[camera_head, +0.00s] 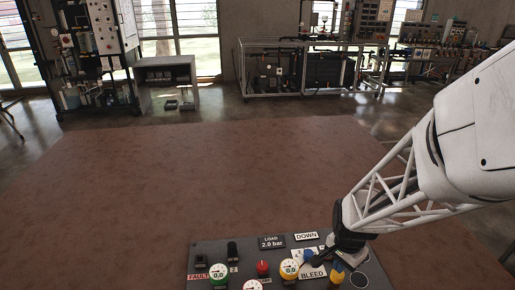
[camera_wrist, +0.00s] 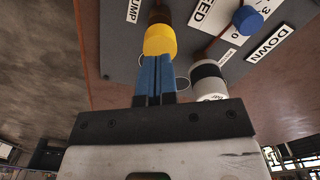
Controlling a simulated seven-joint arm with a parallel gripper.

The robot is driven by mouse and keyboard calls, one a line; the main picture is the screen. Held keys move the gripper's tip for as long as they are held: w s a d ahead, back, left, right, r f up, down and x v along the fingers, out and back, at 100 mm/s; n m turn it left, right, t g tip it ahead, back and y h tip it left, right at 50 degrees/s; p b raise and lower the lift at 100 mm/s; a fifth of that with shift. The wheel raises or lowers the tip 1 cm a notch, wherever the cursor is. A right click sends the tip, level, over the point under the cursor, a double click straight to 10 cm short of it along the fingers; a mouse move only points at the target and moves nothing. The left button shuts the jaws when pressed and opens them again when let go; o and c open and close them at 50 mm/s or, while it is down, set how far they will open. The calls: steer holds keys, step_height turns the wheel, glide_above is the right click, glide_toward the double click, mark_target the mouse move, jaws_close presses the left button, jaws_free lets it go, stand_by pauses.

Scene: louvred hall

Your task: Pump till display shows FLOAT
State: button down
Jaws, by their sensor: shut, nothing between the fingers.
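The control panel (camera_head: 215,253) lies low in the head view. Its status display (camera_head: 306,236) reads DOWN; it also shows in the wrist view (camera_wrist: 270,44). A yellow-capped pump plunger (camera_head: 336,279) is at the panel's right front; in the wrist view the yellow cap (camera_wrist: 159,40) is beside a partly cut PUMP label (camera_wrist: 133,9). My gripper (camera_wrist: 155,62) is shut and empty, its blue fingertips right at the yellow cap. I cannot tell whether they touch. A BLEED label (camera_head: 313,273) is beside it, with a blue knob (camera_wrist: 248,20) nearby.
A LOAD display (camera_head: 271,242) reads 2.0 bar. Gauges (camera_head: 219,274) and (camera_head: 289,268) read 0.0. A red knob (camera_head: 263,267) and a FAULT label (camera_head: 198,276) are on the panel. Brown floor behind is clear; benches (camera_head: 300,75) stand far back.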

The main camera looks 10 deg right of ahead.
mark_target(337, 275)
steer(key=shift+f, duration=2.25)
steer(key=shift+r, duration=1.2)
steer(key=shift+f, duration=1)
stand_by(0.6)
steer(key=shift+r, duration=1)
steer(key=shift+f, duration=1.2)
stand_by(0.4)
steer(key=shift+r, duration=0.15)
